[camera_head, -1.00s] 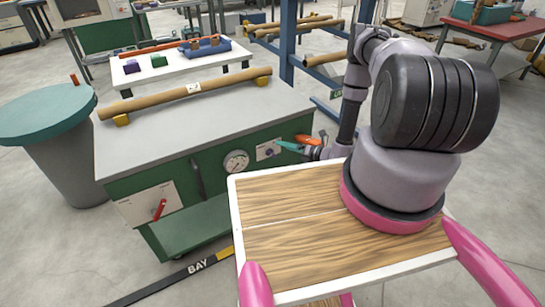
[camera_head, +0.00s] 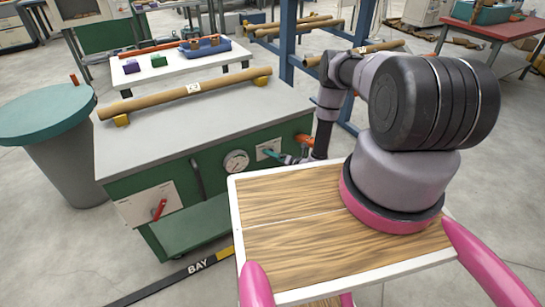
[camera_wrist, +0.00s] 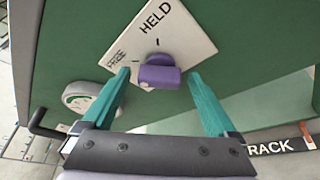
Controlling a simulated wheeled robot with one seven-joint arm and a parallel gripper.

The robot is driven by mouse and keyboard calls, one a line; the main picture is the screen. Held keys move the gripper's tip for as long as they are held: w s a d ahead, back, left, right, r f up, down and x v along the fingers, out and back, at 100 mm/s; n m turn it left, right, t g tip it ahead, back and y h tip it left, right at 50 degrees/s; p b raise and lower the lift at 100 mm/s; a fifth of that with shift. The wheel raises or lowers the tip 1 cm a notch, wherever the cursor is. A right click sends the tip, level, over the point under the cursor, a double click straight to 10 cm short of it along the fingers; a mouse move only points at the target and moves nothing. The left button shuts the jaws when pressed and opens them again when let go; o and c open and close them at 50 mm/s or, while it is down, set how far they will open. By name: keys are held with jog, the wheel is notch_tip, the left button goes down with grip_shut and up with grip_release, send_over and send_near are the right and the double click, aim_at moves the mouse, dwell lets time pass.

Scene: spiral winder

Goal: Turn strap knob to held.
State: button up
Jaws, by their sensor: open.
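The purple strap knob (camera_wrist: 160,76) sits on a white plate (camera_wrist: 178,38) on the green cabinet front. The plate reads HELD above the knob, with a smaller, hard-to-read label to the left. The knob's bar lies roughly level in the wrist view. My gripper (camera_wrist: 160,82) is open, its teal fingers on the left and right of the knob with visible gaps. I cannot tell how deep the tips reach or whether they touch the plate.
A round gauge (camera_head: 236,162) is left of the plate; it also shows in the wrist view (camera_wrist: 88,98). A red lever (camera_head: 159,209) is further left. A cardboard tube (camera_head: 187,94) lies on the cabinet top. An orange part (camera_head: 304,140) is close to my wrist.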

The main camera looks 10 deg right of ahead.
jog(key=shift+w+a, duration=0.15)
jog(key=shift+w, duration=0.05)
jog(key=c, duration=1.4)
jog(key=shift+o, duration=0.2)
